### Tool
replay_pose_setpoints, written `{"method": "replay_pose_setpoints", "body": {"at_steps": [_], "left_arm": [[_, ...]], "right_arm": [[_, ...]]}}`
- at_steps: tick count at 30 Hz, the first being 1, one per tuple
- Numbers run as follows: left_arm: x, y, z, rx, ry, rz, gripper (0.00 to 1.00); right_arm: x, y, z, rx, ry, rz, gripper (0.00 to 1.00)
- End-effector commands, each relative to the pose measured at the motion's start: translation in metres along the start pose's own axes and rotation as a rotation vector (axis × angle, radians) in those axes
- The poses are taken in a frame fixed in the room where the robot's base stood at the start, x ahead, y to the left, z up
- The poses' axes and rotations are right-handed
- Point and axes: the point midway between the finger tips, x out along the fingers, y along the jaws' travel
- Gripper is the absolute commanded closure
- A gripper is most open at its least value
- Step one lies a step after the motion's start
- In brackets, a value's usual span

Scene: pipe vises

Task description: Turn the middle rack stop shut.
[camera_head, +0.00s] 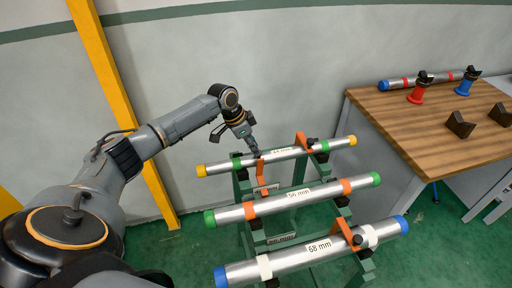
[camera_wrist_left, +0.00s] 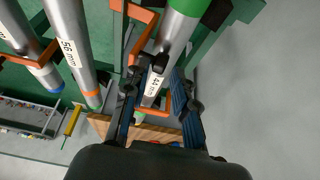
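The green rack (camera_head: 248,234) carries three pipes: a far one with yellow ends and a 44 mm label (camera_head: 283,153), a middle 56 mm one with green ends (camera_head: 295,197), and a near 68 mm one with blue ends (camera_head: 310,249). Orange stop pieces sit along them: one stands up at the far pipe (camera_head: 301,142), one lies at the middle pipe (camera_head: 347,187), one slants at the near pipe (camera_head: 342,231). My left gripper (camera_head: 256,153) is over the left half of the far pipe. In the left wrist view its fingers (camera_wrist_left: 158,72) are apart, with a black knob and the 44 mm pipe between or beyond them; contact is unclear.
A wooden workbench (camera_head: 425,125) stands at the right with red (camera_head: 418,94) and blue (camera_head: 465,85) stands, black V-blocks (camera_head: 460,125) and a pipe. A yellow post (camera_head: 108,83) is behind my left arm. Green floor is free between rack and bench.

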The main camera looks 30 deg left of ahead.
Motion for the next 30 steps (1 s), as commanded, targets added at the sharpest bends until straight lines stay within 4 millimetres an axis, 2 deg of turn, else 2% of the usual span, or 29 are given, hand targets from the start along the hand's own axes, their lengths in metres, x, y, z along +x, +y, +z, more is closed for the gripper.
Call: {"method": "replay_pose_setpoints", "body": {"at_steps": [6, 15, 17, 19, 20, 30], "left_arm": [[0.019, 0.000, -0.001, 0.000, 0.001, 0.001, 0.73], [0.022, 0.000, 0.000, 0.000, 0.001, 0.000, 0.73], [0.022, 0.000, 0.000, 0.000, 0.001, 0.000, 0.83], [0.022, 0.000, 0.000, 0.000, 0.001, 0.000, 0.97], [0.022, 0.000, 0.000, 0.000, 0.001, 0.000, 1.00], [0.023, -0.002, -0.002, 0.001, 0.001, -0.007, 1.00]], "right_arm": [[-0.003, -0.006, -0.002, -0.002, 0.003, -0.007, 0.27], [-0.003, 0.001, -0.001, -0.005, 0.002, 0.000, 0.27], [-0.003, 0.002, -0.001, -0.005, 0.001, 0.002, 0.27], [-0.003, 0.003, -0.001, -0.005, 0.001, 0.004, 0.27], [-0.003, 0.004, -0.001, -0.005, 0.001, 0.004, 0.27], [-0.002, 0.005, -0.001, -0.003, 0.003, 0.006, 0.27]]}}
